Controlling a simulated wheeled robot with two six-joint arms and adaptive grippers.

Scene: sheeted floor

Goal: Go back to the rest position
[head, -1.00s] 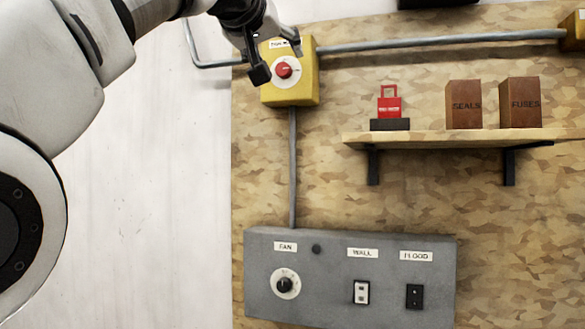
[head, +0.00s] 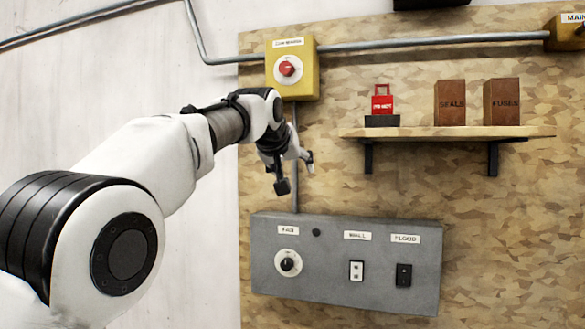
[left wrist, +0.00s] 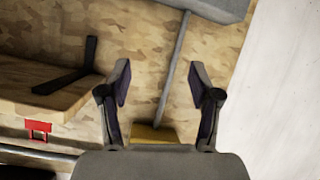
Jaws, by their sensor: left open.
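My left gripper (head: 295,177) is open and empty in the head view. It hangs in front of the board, below the yellow box with the red button (head: 287,68) and above the grey switch panel (head: 345,300). In the left wrist view its two fingers (left wrist: 160,100) stand apart with nothing between them but the board and conduit behind. The yellow box (left wrist: 153,134) shows there just beyond the gripper's body. My right gripper is not in view.
A wooden shelf (head: 430,132) to the right holds a red padlock (head: 382,104) on a dark base and two brown boxes, SEALS (head: 450,103) and FUSES (head: 502,102). A grey conduit (head: 400,42) runs along the top. The white wall (head: 110,75) at the left is clear.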

